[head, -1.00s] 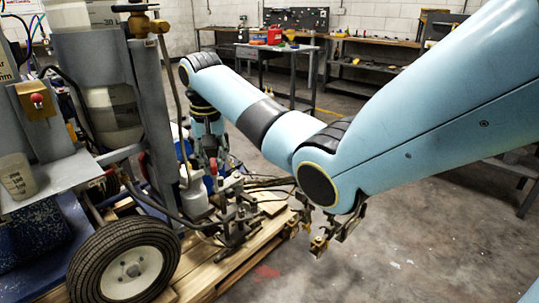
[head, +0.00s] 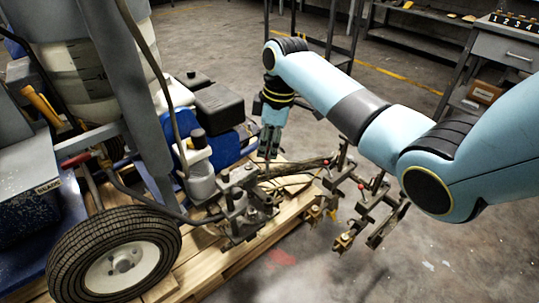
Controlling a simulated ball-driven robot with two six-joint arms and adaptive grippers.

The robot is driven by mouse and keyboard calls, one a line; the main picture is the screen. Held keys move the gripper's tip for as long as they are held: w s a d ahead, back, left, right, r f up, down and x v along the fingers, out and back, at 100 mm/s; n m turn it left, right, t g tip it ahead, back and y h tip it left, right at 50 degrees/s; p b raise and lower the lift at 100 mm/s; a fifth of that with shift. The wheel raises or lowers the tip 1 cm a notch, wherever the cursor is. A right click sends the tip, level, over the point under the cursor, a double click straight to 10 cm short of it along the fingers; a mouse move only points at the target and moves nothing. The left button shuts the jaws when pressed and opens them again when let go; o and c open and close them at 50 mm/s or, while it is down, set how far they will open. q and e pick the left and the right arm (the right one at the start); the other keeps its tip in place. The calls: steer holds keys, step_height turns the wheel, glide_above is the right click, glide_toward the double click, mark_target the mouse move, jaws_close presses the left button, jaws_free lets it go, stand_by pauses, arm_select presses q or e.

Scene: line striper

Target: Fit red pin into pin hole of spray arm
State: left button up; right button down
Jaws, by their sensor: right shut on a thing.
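My right gripper (head: 270,142) hangs from the blue arm, fingers down, beside the line striper's front hardware. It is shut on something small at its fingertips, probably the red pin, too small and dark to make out. The spray arm (head: 352,208), dark metal bars and brackets with small red knobs, sticks out to the right of the gripper over the pallet edge. The gripper is apart from it, to its upper left. The pin hole cannot be made out. My left gripper is not in view.
The striper's wheel (head: 118,262) and metal frame fill the left. A wooden pallet (head: 215,262) lies under the machine. A black and blue engine (head: 218,112) stands behind. The concrete floor (head: 440,255) at right is clear. A grey bench (head: 505,60) stands at the back right.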

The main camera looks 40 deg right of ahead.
mark_target(269, 160)
steer(key=shift+s+a+f+n, duration=0.2)
steer(key=shift+s+f+n, duration=0.2)
steer(key=shift+f+n, duration=0.3)
steer(key=shift+s+a+f+n+b, duration=0.1)
steer(key=shift+s+f+n+b, duration=0.1)
steer(key=shift+f+n+b, duration=0.7)
arm_select(q)
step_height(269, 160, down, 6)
steer(key=b, duration=0.4)
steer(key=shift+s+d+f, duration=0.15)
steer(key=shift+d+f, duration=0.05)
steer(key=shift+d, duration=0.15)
arm_select(e)
step_height(269, 160, down, 4)
steer(key=shift+f, duration=0.25)
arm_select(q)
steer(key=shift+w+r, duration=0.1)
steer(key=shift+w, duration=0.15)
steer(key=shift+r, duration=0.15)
arm_select(e)
steer(key=shift+r, duration=0.1)
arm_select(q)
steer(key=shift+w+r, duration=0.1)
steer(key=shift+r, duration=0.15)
